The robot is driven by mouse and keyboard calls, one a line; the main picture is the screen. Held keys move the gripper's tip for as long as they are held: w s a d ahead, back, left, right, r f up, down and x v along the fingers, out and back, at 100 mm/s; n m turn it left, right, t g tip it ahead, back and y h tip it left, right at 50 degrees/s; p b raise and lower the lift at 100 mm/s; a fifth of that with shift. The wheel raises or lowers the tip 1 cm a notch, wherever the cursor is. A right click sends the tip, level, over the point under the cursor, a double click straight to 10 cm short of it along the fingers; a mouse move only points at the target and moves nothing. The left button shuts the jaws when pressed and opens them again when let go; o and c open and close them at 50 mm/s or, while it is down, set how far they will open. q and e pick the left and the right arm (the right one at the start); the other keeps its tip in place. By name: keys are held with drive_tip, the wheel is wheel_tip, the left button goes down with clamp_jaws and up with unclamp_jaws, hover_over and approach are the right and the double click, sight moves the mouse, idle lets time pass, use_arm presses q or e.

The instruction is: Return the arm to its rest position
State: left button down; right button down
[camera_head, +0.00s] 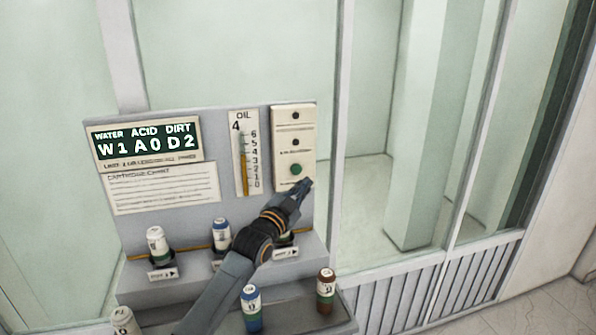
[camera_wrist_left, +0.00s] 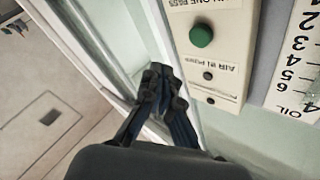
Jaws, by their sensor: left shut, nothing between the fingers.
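My left gripper (camera_head: 304,186) is shut and empty in the head view, its tips at the lower right edge of a cream button panel (camera_head: 281,169). The panel carries a green button (camera_head: 296,169) and two dark round spots above it. In the left wrist view the closed fingers (camera_wrist_left: 158,75) point past the panel's edge, beside the green button (camera_wrist_left: 201,36). I cannot tell whether the fingertips touch the panel. My left arm (camera_head: 228,285) reaches up across the front of the grey station and hides part of its ledge. My right gripper is not in view.
The station's grey board (camera_head: 218,190) holds a sign (camera_head: 146,142) reading W1 A0 D2 and an oil gauge (camera_head: 245,155). A white-green bottle (camera_head: 156,243) and a blue-capped bottle (camera_head: 221,235) stand on the ledge; blue (camera_head: 251,309) and brown (camera_head: 325,291) bottles stand in front. Glass walls stand behind.

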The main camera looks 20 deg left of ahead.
use_arm(q)
drive_tip(key=s+d+f+n+g, duration=0.1)
drive_tip(key=s+d+f+g, duration=0.1)
drive_tip(key=s+f, duration=0.35)
drive_tip(key=s+d+f+n+g, duration=0.1)
drive_tip(key=s+f+g, duration=0.15)
drive_tip(key=f, duration=0.55)
drive_tip(key=s+f+n+g+y, duration=0.1)
drive_tip(key=s+f+g, duration=0.2)
drive_tip(key=s+f, duration=0.55)
drive_tip(key=s+f+n+g+y, duration=0.1)
drive_tip(key=s+f+n+g, duration=0.3)
drive_tip(key=s, duration=0.8)
drive_tip(key=s+a+f+g+y, duration=0.1)
drive_tip(key=s+f+g, duration=0.1)
drive_tip(key=s, duration=0.8)
drive_tip(key=s+a+f+g+y, duration=0.1)
drive_tip(key=s+f+g, duration=0.1)
drive_tip(key=s, duration=0.8)
wheel_tip(320, 180, down, 28)
drive_tip(key=s+g+b, duration=0.2)
drive_tip(key=s+a+f+b, duration=0.2)
drive_tip(key=s+a+f, duration=0.1)
drive_tip(key=s+f, duration=1.3)
drive_tip(key=shift+s+f+g, duration=0.25)
drive_tip(key=shift+f+g, duration=0.1)
drive_tip(key=shift+f, duration=0.45)
